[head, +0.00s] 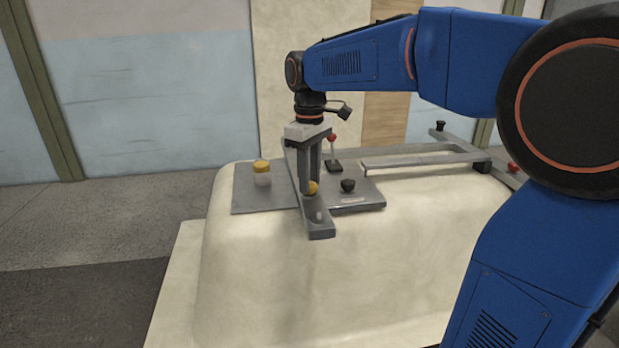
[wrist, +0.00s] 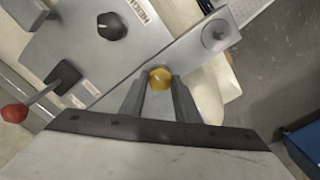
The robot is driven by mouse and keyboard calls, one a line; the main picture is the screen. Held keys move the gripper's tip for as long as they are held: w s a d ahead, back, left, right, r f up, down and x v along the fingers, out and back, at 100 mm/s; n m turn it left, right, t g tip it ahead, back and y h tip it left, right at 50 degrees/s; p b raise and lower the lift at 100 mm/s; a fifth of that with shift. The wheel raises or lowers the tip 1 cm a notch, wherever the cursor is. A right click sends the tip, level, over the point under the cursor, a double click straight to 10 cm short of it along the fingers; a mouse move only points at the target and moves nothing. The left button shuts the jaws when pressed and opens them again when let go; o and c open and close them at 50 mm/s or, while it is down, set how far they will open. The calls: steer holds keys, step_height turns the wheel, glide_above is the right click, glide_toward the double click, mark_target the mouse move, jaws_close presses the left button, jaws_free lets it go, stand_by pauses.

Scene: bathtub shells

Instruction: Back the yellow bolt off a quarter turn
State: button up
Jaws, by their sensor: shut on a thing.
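The yellow bolt (head: 312,187) sits on a long grey bar (head: 319,222) that crosses a grey plate on top of the cream tub shell. In the wrist view the yellow bolt (wrist: 160,77) shows as a round head between my fingertips. My gripper (head: 310,188) points straight down over the bar, with its fingers shut on the bolt. The wrist view also shows my gripper (wrist: 160,80) from behind, one finger on each side of the bolt. The bolt's lower part is hidden.
The grey plate (head: 262,200) carries a yellow-capped jar (head: 262,172), a black knob (head: 348,186) and a red-tipped lever (head: 332,150). A grey frame (head: 415,158) lies behind on the cream tub shell (head: 270,270). The floor at left is clear.

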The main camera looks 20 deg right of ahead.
stand_by(0.3)
steer(key=o, duration=1)
steer(key=shift+o, duration=0.2)
steer(key=shift+r, duration=0.1)
step_height(320, 180, up, 17)
steer(key=s+d+f+m+t, duration=0.2)
steer(key=s+d+f+m, duration=0.1)
steer(key=s+f, duration=1)
steer(key=s+d+f+m+t, duration=0.2)
steer(key=s+d+f+m, duration=0.2)
steer(key=s+f, duration=0.9)
step_height(320, 180, down, 3)
steer(key=shift+s+f+t, duration=0.1)
steer(key=shift+s+t, duration=0.15)
steer(key=shift+t, duration=0.15)
